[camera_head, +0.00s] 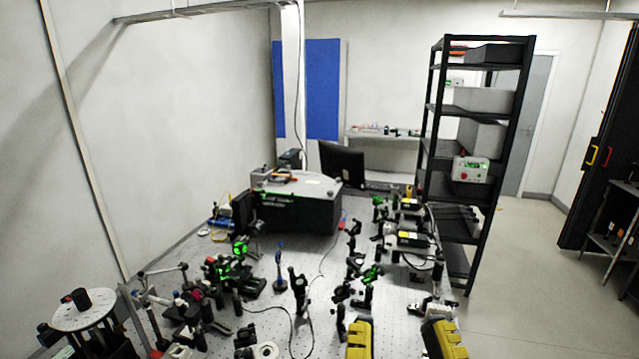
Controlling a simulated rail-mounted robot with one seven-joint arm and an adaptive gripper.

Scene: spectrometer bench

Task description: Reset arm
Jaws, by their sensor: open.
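My gripper (402,338) shows only in part at the bottom edge of the head view, right of the middle. Two yellow-and-black fingers stand apart with a clear gap between them. Nothing shows held between them. They appear over the near part of the optical bench (312,262), and their height above it is hard to judge. The rest of the gripper and the arm are out of the picture.
Several black optic mounts stand close ahead and left of the gripper, one pair (300,290) near the middle. A round white platform (84,310) is at the lower left. A dark rack (470,150) stands right. The floor (530,280) beyond is clear.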

